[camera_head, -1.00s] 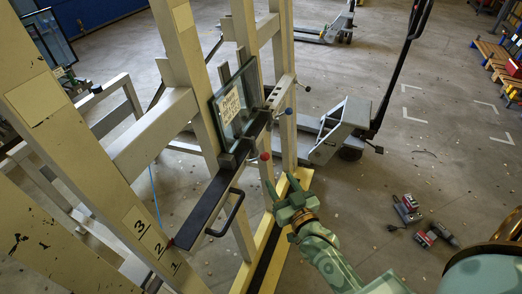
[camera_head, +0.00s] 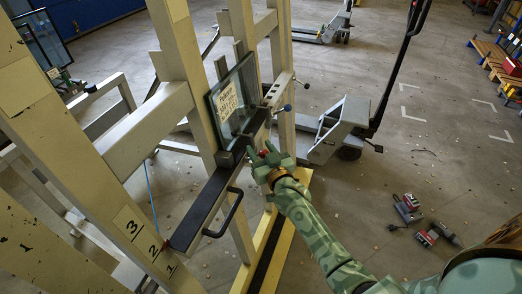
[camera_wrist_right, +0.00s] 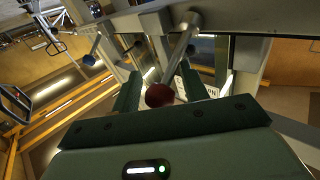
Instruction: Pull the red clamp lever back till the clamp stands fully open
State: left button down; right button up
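The red ball (camera_head: 263,153) of the clamp lever shows beside the glass pane's lower edge in the head view. My right gripper (camera_head: 262,154) is at it, hiding part of the lever. In the right wrist view the red ball (camera_wrist_right: 159,95) and its grey rod (camera_wrist_right: 183,48) stand between the two green fingers of my right gripper (camera_wrist_right: 160,90). The fingers are apart, with gaps beside the ball, so the gripper is open. The glass pane (camera_head: 238,98) with a paper label leans in the frame. My left gripper is not in view.
A second lever with a blue ball (camera_head: 287,108) stands behind; it also shows in the right wrist view (camera_wrist_right: 89,60). A black handle (camera_head: 229,216) juts from the dark rail (camera_head: 203,207). A pallet jack (camera_head: 345,120) stands right of the frame. Tools (camera_head: 435,234) lie on the floor.

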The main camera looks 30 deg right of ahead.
grip_shut()
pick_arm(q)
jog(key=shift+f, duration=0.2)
pick_arm(e)
jog(key=shift+f, duration=0.15)
